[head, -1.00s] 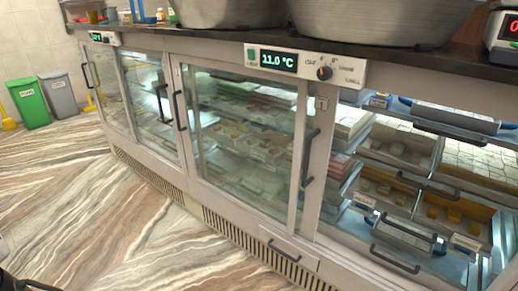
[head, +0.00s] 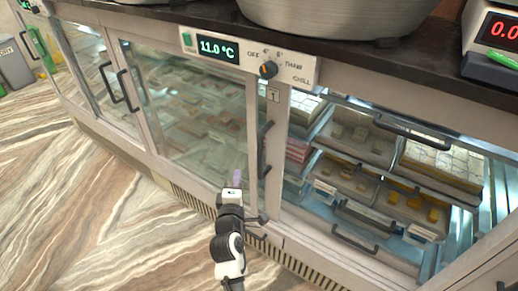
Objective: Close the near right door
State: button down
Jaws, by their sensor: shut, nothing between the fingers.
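The near right door (head: 272,180) is a glass sliding door in a grey frame. It stands slid to the left, mostly overlapped with the near left door (head: 190,120), so the right opening is uncovered. Its dark upright handle (head: 265,150) is near its right edge. My gripper (head: 236,183) is low in front of the counter, at the foot of the left glass, left of and below that handle. It appears apart from the handle. It is small and seen partly from behind; its fingers look shut and hold nothing.
Trays of sweets (head: 360,180) with dark handles fill the open right bay. A temperature panel (head: 245,58) sits above the doors. The striped floor (head: 80,210) at left is clear.

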jog(key=w+d+p, duration=0.4)
jog(key=w+p, duration=0.1)
jog(key=w, duration=0.3)
jog(key=shift+d, duration=0.4)
jog(key=shift+f, duration=0.15)
